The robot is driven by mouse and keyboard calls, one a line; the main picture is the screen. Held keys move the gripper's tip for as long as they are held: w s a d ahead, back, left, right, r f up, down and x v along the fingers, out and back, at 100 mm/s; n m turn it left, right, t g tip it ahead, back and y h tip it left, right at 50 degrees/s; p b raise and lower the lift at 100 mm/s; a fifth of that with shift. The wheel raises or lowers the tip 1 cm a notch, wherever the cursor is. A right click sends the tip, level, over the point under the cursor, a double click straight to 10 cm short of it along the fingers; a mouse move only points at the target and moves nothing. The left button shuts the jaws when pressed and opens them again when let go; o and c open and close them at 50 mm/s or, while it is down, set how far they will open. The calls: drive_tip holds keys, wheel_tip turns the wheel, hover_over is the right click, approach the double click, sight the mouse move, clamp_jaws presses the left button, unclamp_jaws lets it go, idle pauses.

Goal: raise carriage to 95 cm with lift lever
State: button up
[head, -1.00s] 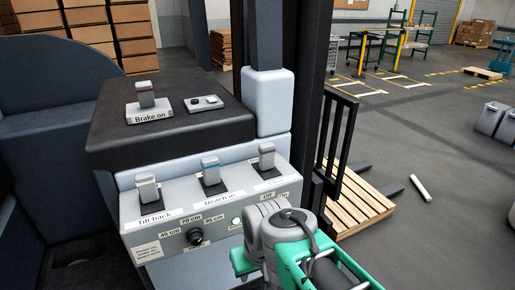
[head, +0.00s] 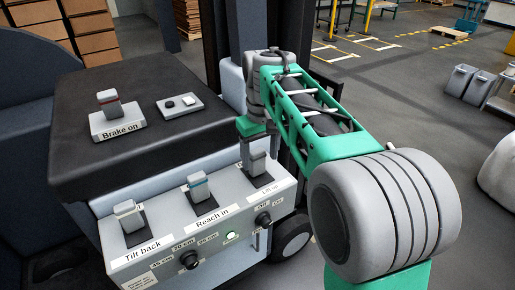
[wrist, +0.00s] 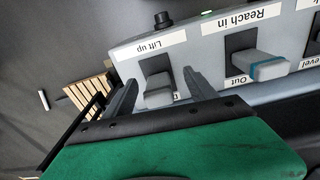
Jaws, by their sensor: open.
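The lift lever (head: 258,163) is a grey handle labelled "Lift up", at the right end of the sloped panel (head: 165,232). My gripper (head: 259,146) is open just above and around it. In the wrist view the two fingers of my gripper (wrist: 160,92) stand on either side of the lift lever (wrist: 158,90), with gaps showing. The height knob (head: 190,259) is black, with 45, 70 and 95 cm labels around it; its setting is too small to tell. The carriage is not clearly visible.
The reach lever (head: 199,186), with a blue band, is left of the lift lever; the tilt lever (head: 129,214) is further left. A black off/on knob (head: 263,219) and a lit green lamp (head: 230,237) are on the panel front. A wooden pallet (wrist: 92,97) lies beyond.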

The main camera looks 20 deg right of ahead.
sight(257, 161)
drive_tip(key=shift+n+g, duration=0.3)
drive_tip(key=shift+n, duration=0.1)
drive_tip(key=w+r, duration=0.2)
drive_tip(key=w, duration=0.1)
drive_tip(key=shift+w+d+r+p, duration=0.1)
drive_tip(key=shift+w+r+p, duration=0.05)
drive_tip(key=shift+w+p, duration=0.2)
wheel_tip(257, 161, down, 8)
drive_tip(key=shift+r+p, duration=0.15)
drive_tip(key=shift+p, duration=0.35)
drive_tip(key=shift+c, duration=0.5)
clamp_jaws()
